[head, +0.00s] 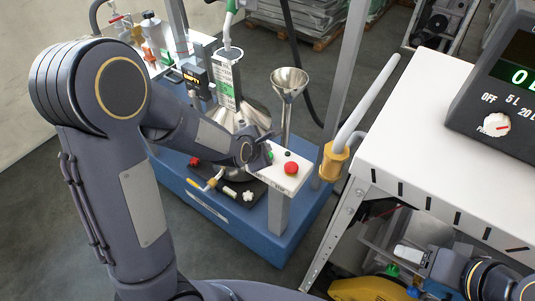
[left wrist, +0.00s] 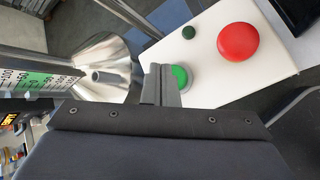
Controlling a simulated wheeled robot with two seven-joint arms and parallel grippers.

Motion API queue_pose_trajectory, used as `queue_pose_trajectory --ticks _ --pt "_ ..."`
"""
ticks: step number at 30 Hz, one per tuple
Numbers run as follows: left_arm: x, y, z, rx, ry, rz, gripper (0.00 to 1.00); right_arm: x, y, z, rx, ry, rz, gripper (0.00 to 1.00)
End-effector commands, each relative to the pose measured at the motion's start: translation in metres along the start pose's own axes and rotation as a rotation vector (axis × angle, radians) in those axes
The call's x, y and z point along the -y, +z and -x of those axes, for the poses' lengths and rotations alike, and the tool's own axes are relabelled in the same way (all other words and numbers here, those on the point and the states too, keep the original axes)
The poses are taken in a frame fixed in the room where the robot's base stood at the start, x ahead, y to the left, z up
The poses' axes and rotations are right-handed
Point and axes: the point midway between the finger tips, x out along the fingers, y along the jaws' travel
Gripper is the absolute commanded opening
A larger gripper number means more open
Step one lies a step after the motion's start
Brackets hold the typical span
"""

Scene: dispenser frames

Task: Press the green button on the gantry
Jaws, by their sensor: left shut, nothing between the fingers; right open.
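The green button (left wrist: 179,76) sits at the near end of a white button box (left wrist: 212,75). In the head view the white button box (head: 286,180) stands on a grey post of the blue-based gantry, and the green button (head: 270,156) is partly hidden by my gripper. My left gripper (head: 264,154) is shut and empty, right at the green button. In the left wrist view its fingertips (left wrist: 160,84) overlap the button's left edge; I cannot tell whether they touch it. My right gripper (head: 425,270) is at the lower right under the white table, small and partly hidden.
A large red button (head: 291,168) and a small dark green one (head: 288,153) share the box. A steel funnel (head: 289,82) stands behind it. The white table (head: 420,135) with a display unit (head: 500,80) is to the right.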

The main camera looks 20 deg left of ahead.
Motion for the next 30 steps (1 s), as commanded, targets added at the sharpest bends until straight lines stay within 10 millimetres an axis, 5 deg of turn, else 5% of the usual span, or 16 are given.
queue_pose_trajectory --ticks 30 --pt "0.004 -0.005 -0.006 0.0 0.0 0.001 0.0 -0.005 0.005 -0.01 0.0 0.0 0.0 0.57"
